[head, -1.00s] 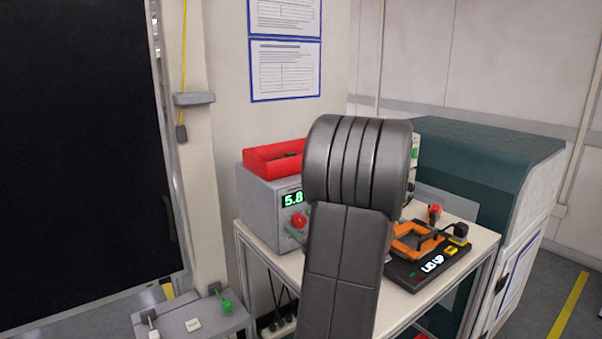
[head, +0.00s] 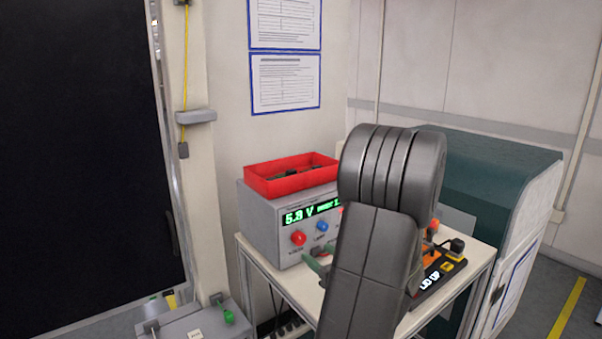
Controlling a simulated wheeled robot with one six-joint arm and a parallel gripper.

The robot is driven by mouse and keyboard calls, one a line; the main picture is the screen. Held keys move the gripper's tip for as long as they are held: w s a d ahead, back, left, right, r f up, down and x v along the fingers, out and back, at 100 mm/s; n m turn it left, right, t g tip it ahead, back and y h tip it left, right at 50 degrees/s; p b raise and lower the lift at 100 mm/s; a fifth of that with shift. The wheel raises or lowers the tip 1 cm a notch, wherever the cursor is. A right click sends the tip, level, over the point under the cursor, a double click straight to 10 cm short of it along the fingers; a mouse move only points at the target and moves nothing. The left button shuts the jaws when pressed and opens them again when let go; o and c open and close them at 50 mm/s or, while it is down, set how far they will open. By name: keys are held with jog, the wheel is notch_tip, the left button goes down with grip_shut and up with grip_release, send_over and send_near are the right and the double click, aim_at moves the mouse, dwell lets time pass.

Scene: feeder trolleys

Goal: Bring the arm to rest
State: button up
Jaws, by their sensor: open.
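My arm (head: 375,240) rises from the bottom of the head view, dark grey, with a rounded, ribbed joint at its top. It stands in front of the bench (head: 405,328) and hides part of it. My gripper does not show; it is out of sight or behind the arm.
On the bench are a grey power supply (head: 262,222) with a lit green display, a red bin (head: 290,178) on top of it, and a black device (head: 440,272) partly behind my arm. A teal cabinet (head: 490,175) stands right; a grey box (head: 190,325) sits lower left.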

jog(key=v, duration=0.6)
dwell(0.3)
